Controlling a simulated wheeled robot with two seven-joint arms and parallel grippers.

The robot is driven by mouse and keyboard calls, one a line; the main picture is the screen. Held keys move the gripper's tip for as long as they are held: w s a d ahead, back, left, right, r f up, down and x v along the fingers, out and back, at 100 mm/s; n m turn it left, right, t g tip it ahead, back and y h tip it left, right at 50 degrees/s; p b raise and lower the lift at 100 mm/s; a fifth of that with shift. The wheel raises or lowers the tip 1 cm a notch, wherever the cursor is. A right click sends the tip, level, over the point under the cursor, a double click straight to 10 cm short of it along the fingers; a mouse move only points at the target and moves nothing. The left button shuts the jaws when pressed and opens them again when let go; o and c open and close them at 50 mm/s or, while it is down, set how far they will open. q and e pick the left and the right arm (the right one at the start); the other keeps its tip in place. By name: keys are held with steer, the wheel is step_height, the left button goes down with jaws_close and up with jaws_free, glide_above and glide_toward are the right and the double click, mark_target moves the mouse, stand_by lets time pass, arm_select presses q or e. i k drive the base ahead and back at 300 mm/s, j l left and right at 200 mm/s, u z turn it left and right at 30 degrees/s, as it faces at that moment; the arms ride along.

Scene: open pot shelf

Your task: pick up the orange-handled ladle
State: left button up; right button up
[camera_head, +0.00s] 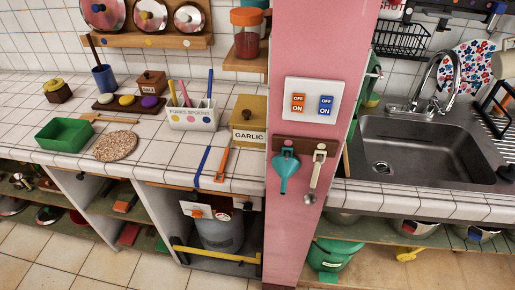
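A slim orange-handled utensil (222,165) lies near the front edge of the tiled counter, just left of the pink pillar, with its handle toward the edge. Its far end is small and pale, and I cannot tell if it is a ladle bowl. A blue strip-like tool (203,166) lies just left of it, apart from it. A pale metal utensil (315,180) hangs from a wooden rack on the pillar, beside a teal funnel (284,170). Neither of my grippers is in view.
The garlic box (248,136) stands just behind the orange utensil, and a white utensil holder (192,118) is behind to the left. A green tray (64,134) and round cork mat (116,146) lie further left. The pink pillar (308,50) separates the counter from the sink (420,150).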

mark_target(226, 151)
steer(key=k+l, duration=0.15)
steer(key=l, duration=0.2)
steer(key=k+l, duration=0.1)
steer(key=l, duration=0.2)
steer(key=k+l, duration=0.15)
steer(key=l, duration=0.2)
steer(key=k+l, duration=0.15)
steer(key=l, duration=0.15)
